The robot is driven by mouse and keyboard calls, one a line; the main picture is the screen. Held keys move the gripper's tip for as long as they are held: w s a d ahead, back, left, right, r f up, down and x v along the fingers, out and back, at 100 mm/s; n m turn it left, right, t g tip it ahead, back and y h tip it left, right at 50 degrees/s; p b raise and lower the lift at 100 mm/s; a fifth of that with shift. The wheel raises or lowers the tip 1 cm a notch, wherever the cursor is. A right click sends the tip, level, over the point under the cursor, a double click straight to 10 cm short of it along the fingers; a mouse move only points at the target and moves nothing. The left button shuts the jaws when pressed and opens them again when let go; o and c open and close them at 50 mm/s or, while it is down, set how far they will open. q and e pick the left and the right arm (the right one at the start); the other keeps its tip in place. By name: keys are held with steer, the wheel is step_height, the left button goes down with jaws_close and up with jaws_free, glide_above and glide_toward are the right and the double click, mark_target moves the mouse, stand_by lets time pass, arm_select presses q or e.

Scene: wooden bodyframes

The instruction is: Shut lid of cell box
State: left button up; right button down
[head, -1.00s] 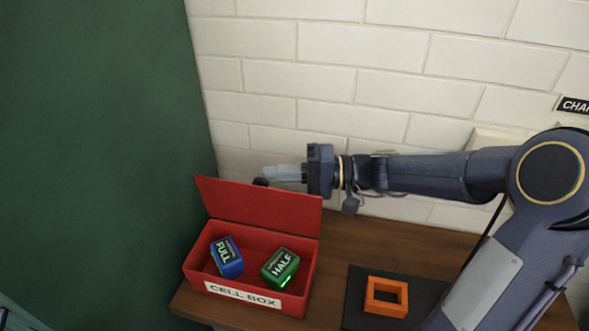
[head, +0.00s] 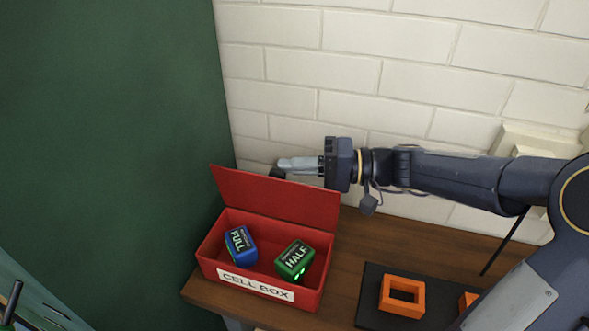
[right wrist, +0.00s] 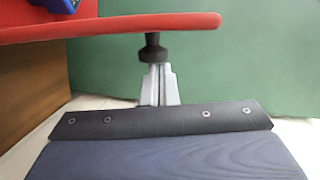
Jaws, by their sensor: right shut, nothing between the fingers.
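The red cell box (head: 313,298) stands on the wooden table with its lid (head: 275,198) raised at the back, leaning up and open. A blue cell marked FULL (head: 240,245) and a green cell marked HALF (head: 295,260) lie inside. My right gripper (head: 280,170) is shut and empty, just behind the lid's top edge. In the right wrist view the shut fingers (right wrist: 153,55) are close to the red lid's edge (right wrist: 120,28). I cannot tell whether they touch it. My left gripper is not in view.
A green wall or panel (head: 100,130) stands close on the left. A white brick wall (head: 390,80) is behind the table. An orange square frame (head: 402,296) lies on a black mat (head: 370,300) to the right. Bare wooden tabletop (head: 400,240) shows between box and mat.

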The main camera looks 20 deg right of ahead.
mark_target(279, 205)
steer(key=s+a+f+n+t+h+b, duration=0.1)
steer(key=s+n+b, duration=0.5)
steer(key=b, duration=0.8)
steer(key=s+a+f+n+t+h+b, duration=0.1)
steer(key=s+a+f+n+b, duration=0.4)
steer(key=b, duration=1)
steer(key=shift+s+a+f+n+h, duration=0.4)
steer(key=shift+a+f+n+h, duration=0.1)
steer(key=shift+a+n+h, duration=0.5)
